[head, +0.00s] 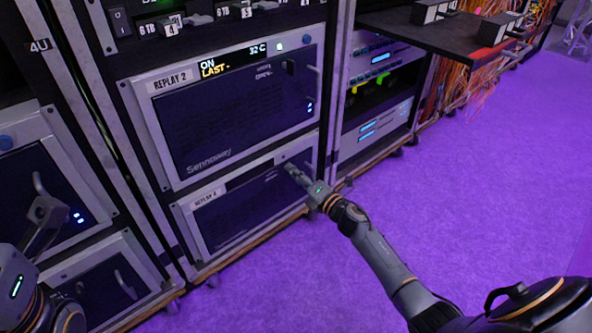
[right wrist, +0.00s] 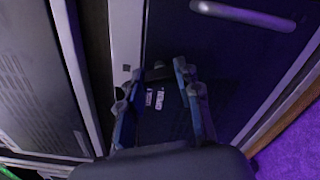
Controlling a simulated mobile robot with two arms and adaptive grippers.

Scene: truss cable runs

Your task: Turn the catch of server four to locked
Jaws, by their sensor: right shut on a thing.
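Server four (head: 235,213) is the low dark-fronted unit under Replay 2, its small label hard to read. My right gripper (head: 288,168) reaches its upper right front. In the right wrist view, the fingers of my right gripper (right wrist: 156,72) are shut on the small dark catch (right wrist: 157,73). Small white labels (right wrist: 155,98) show on the dark front between the fingers. In the head view the gripper hides the catch, and I cannot tell which way it is turned. My left gripper (head: 46,212) is at the left, in front of another rack; its finger state is unclear.
Replay 2 (head: 235,110) sits directly above, with a lit display and a handle. A bar handle (right wrist: 243,15) is close to my right fingers. A dark shelf (head: 440,32) juts out at upper right. The purple floor (head: 480,190) at right is clear.

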